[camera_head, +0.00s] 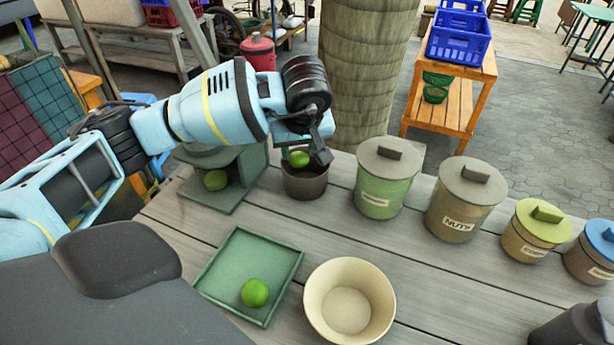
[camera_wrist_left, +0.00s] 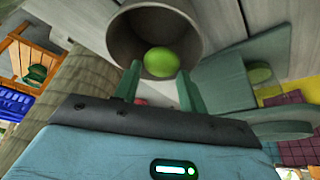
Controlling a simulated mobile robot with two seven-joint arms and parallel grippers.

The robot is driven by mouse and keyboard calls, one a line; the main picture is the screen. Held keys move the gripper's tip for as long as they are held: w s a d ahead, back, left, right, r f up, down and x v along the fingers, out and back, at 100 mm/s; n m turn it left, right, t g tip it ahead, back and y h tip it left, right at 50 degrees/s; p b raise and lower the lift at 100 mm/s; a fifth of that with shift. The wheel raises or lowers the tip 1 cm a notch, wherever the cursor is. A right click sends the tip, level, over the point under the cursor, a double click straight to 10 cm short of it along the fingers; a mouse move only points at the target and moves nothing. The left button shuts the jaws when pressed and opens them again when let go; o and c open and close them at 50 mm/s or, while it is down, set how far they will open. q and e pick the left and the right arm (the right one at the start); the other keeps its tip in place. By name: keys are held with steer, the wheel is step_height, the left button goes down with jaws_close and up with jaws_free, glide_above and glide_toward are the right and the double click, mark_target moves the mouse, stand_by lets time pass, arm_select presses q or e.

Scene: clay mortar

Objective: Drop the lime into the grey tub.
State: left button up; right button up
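The lime (camera_head: 299,159) is bright green and sits between the fingertips of my left gripper (camera_head: 303,154). The grey tub (camera_head: 305,186) stands upright on the table directly below, and the lime is at about its rim level, over the opening. In the left wrist view, the lime (camera_wrist_left: 161,62) shows between the two finger ends (camera_wrist_left: 158,78), against the inside of the grey tub (camera_wrist_left: 125,40). The fingers look closed on it. The far part of the tub's opening is partly hidden by the gripper. My right gripper is not in view.
A cream bowl (camera_head: 378,290) stands at the front. Lidded canisters (camera_head: 388,180) line the right. A dark object (camera_head: 572,328) is cut off bottom right.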

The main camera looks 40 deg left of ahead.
arm_select(q)
steer(key=o, duration=0.4)
steer(key=v, duration=0.8)
steer(key=shift+p, duration=0.3)
stand_by(0.3)
